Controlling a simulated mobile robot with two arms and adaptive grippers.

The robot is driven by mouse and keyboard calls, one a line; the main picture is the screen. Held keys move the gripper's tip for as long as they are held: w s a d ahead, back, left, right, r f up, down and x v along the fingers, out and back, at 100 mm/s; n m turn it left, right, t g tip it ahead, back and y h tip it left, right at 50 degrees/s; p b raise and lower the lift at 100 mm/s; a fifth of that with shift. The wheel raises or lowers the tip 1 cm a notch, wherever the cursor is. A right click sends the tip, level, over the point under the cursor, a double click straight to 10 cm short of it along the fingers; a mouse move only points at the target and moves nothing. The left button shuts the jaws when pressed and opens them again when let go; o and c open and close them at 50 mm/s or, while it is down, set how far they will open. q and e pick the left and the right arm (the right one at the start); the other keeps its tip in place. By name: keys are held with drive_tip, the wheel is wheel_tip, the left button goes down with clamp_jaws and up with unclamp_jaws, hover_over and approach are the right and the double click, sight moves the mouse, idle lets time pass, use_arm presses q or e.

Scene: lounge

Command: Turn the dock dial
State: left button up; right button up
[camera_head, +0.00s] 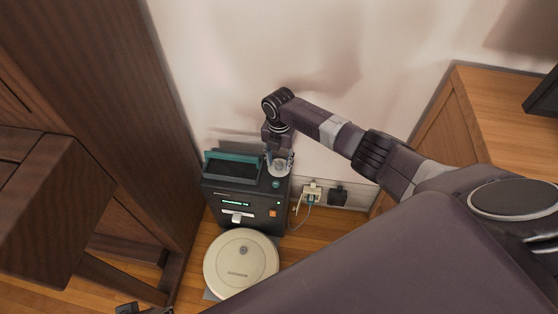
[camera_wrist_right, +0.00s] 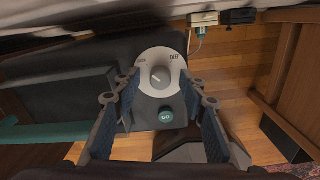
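The dock (camera_head: 238,210) is a dark box against the wall. Its dial (camera_head: 279,169) is a pale disc on the right of its top. In the wrist view the dial (camera_wrist_right: 160,72) shows a raised knob with a pointer mark and small lettering at its rim. My right gripper (camera_head: 280,158) is above the dial, pointing down. In the wrist view its fingers (camera_wrist_right: 160,80) are spread to the left and right of the dial, with nothing clamped; contact cannot be told. Only small dark parts, perhaps my left gripper, show at the bottom left edge of the head view.
A teal GO button (camera_wrist_right: 166,115) sits beside the dial. A teal handle (camera_head: 230,157) is on the dock's top left. A round cream robot vacuum (camera_head: 241,264) is in front. A wall socket (camera_head: 312,193) with plugs is to the right. Wooden furniture stands on both sides.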

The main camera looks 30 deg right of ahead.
sight(279, 163)
wheel_tip(279, 163, up, 12)
idle(0.6)
